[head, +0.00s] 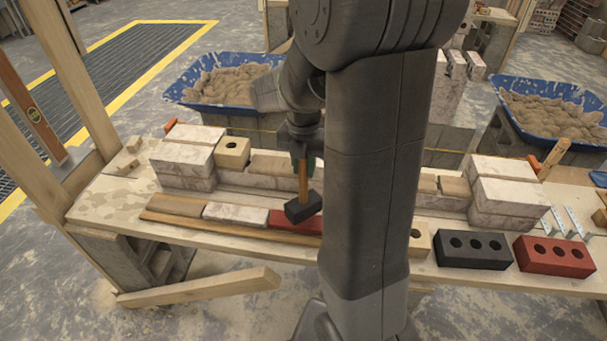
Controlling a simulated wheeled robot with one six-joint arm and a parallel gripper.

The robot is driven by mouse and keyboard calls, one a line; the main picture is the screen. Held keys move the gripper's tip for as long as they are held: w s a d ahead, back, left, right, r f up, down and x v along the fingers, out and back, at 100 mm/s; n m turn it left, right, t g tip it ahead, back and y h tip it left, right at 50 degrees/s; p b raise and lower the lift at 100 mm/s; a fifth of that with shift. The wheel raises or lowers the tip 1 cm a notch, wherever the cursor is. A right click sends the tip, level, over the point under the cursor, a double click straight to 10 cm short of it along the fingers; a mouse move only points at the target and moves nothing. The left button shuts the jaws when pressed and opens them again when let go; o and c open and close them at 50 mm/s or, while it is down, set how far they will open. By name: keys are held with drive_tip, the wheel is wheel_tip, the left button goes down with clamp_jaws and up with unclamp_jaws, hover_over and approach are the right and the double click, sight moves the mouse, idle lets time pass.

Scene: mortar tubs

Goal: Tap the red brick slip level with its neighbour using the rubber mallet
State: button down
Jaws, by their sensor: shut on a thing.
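The rubber mallet has a wooden handle (303,178) and a black block head (303,208). My gripper (300,158) is shut on the handle's upper part, and the mallet hangs head down. The head is over the red brick slip (286,222) and covers part of it; I cannot tell whether they touch. The red slip lies in a row on the bench, its right end hidden behind my arm. The whitish slip (235,214) is its left neighbour, with a tan slip (178,205) further left. Any height difference between the slips is too small to tell.
A wooden strip (225,227) runs along the front of the row. Black (472,250) and red (555,256) holed bricks sit at right. Blue mortar tubs (190,92) stand beyond. My arm hides the bench's middle.

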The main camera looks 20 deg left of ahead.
sight(304, 177)
idle(0.3)
wheel_tip(304, 177, down, 4)
drive_tip(key=b, duration=0.2)
drive_tip(key=shift+r+b, duration=0.1)
drive_tip(key=shift+b, duration=0.25)
wheel_tip(304, 177, up, 5)
drive_tip(key=p, duration=0.4)
drive_tip(key=shift+f, duration=0.25)
drive_tip(key=p, duration=0.3)
drive_tip(key=shift+r, duration=0.2)
drive_tip(key=p, duration=0.4)
drive_tip(key=shift+f, duration=0.35)
drive_tip(key=shift+f+p, duration=0.25)
drive_tip(key=shift+p, duration=0.1)
